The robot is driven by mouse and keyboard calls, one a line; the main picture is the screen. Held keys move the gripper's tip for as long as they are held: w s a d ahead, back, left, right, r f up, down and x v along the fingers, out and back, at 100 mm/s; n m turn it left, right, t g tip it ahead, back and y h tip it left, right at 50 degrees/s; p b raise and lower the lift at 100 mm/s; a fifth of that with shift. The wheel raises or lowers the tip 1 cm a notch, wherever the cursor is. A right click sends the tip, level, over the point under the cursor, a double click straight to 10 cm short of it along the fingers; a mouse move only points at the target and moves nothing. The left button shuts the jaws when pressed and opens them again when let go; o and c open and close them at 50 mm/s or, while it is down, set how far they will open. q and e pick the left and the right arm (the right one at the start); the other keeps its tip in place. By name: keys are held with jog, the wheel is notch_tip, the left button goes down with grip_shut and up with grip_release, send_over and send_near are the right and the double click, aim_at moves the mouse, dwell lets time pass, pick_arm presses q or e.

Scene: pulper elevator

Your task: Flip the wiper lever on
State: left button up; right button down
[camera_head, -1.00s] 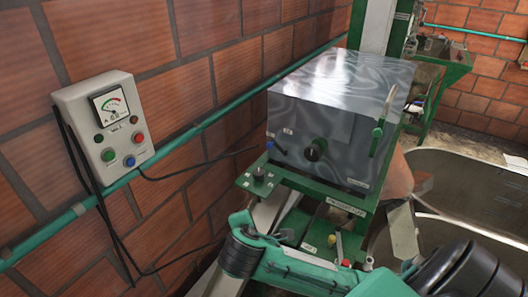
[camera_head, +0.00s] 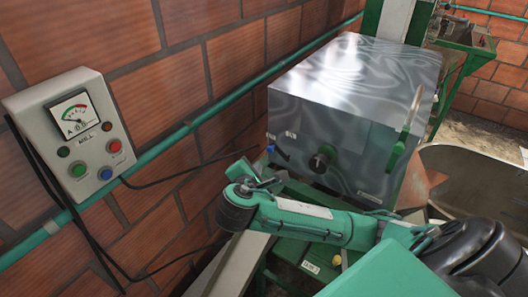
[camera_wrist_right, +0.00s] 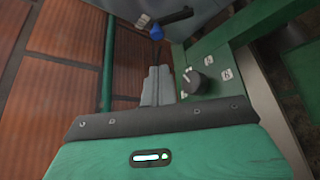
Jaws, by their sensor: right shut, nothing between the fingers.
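The steel box (camera_head: 340,100) carries several controls on its front, and I cannot read which one is labelled as the wiper lever. A small blue-and-dark lever (camera_head: 278,149) is at its left. A black round knob (camera_head: 322,159) is at the middle, and a long green handle (camera_head: 405,130) is at the right. My right gripper (camera_head: 264,182) is shut and empty, just below the blue lever. In the right wrist view, the shut fingers (camera_wrist_right: 157,86) point at the blue part (camera_wrist_right: 156,32) of a lever with a dark bar. Contact is unclear. My left gripper is out of view.
A dial knob (camera_wrist_right: 195,83) with labels sits on the green panel right of my fingers. A grey meter box (camera_head: 72,135) with coloured buttons hangs on the brick wall. A green pipe (camera_head: 165,145) runs along the wall. A metal basin (camera_head: 475,175) is at right.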

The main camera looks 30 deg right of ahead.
aim_at(279, 153)
jog(key=p+x, duration=0.4)
jog(key=x, duration=0.4)
jog(key=shift+w+d, duration=0.3)
jog(key=shift+w+d+f, duration=0.4)
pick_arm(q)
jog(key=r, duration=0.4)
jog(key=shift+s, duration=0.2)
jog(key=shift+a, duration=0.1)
